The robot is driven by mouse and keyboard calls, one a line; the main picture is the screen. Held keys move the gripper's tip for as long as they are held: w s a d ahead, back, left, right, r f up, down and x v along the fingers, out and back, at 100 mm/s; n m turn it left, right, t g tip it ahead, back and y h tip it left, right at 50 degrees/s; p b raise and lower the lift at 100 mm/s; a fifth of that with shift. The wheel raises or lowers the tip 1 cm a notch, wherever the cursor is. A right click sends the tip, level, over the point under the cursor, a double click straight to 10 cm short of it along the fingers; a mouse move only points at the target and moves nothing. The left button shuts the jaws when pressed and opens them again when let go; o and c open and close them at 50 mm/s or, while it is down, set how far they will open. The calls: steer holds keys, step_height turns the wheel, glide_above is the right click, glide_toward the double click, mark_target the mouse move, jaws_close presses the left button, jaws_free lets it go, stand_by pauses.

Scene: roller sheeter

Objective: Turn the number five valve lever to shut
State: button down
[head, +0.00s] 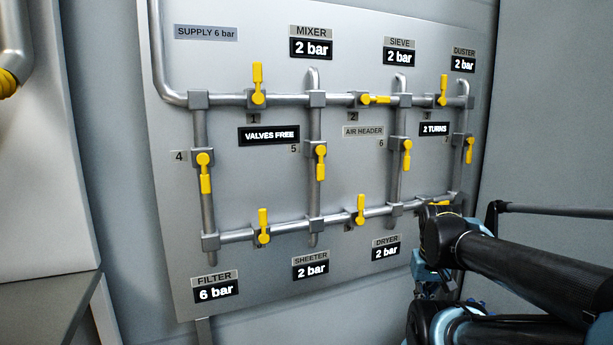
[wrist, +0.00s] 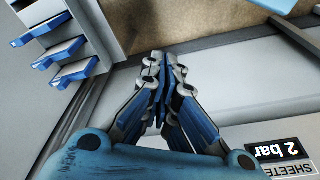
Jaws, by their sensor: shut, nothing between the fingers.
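The number five valve lever (head: 321,163) is yellow and sits on the middle vertical pipe, right of the small label 5 (head: 293,148). It points down, in line with its pipe. My gripper (wrist: 166,65) shows in the wrist view with its fingers together and nothing between them. In the head view my arm is at the lower right, well to the right of the number five lever and apart from it. The number five lever is not in the wrist view. The sheeter display (wrist: 279,150) shows at the lower right there, reading 2 bar.
Other yellow levers stand close around: number four (head: 205,172), number one (head: 258,85), number six (head: 406,155) and several more. Grey pipes stick out from the panel (head: 265,185). The filter display (head: 216,291) reads 6 bar. A sign reads VALVES FREE (head: 268,135).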

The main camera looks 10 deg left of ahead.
mark_target(321, 164)
steer(key=w+a+r+n+t+h, duration=0.1)
steer(key=w+a+r+n+h, duration=0.2)
steer(key=w+r+n+h, duration=0.35)
steer(key=w+a+r+n+t, duration=0.4)
steer(key=a+r+n+t, duration=0.15)
steer(key=a+r, duration=0.65)
steer(key=s+a+r+n+t+y, duration=0.15)
steer(key=s+a+r+t, duration=0.25)
steer(key=s+a+r, duration=0.5)
steer(key=s+a+r+n+t+y, duration=0.1)
steer(key=s+a+r+n+t, duration=0.3)
steer(key=a, duration=1)
steer(key=shift+w+d+f+m+t, duration=0.15)
steer(key=shift+w+d+m, duration=0.25)
steer(key=shift+w+d, duration=0.9)
steer(key=shift+w+d+f+m+t, duration=0.15)
steer(key=shift+w+d+m, duration=0.45)
steer(key=shift+w, duration=1.25)
steer(key=shift+w+d+f+m+t, duration=0.15)
steer(key=shift+w+d+m, duration=0.1)
steer(key=shift+w+d, duration=1.1)
